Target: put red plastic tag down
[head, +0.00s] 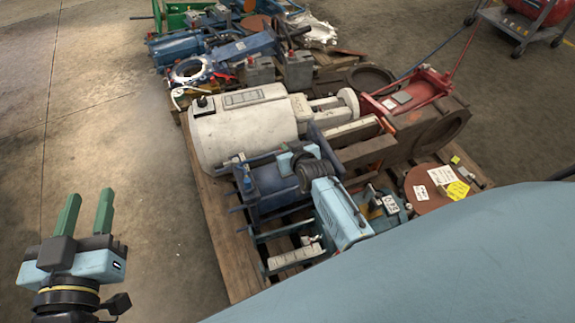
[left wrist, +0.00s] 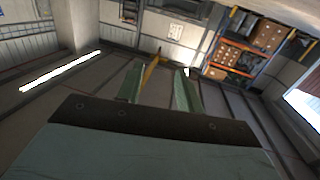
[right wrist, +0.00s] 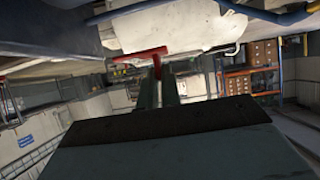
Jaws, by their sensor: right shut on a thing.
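The red plastic tag (right wrist: 140,57) shows in the right wrist view as a red T-like shape at the fingertips. My right gripper (right wrist: 158,82) is shut on its narrow stem, with the wider red part beyond the tips. A large pale surface is close above it in that view. In the head view my right wrist is over the loaded pallet, beside the white cylindrical machine (head: 245,125); I cannot make out the tag there. My left gripper (head: 87,205) is open and empty over bare floor at the left; its spread green fingers also show in the left wrist view (left wrist: 158,85).
The wooden pallet (head: 217,218) is crowded with machine parts. A red bracket (head: 408,98) and a brown disc with labels (head: 428,190) are at its right. Blue machinery (head: 190,43) stands behind. The concrete floor (head: 90,110) at the left is clear. A wheeled cart (head: 525,20) stands at the far right.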

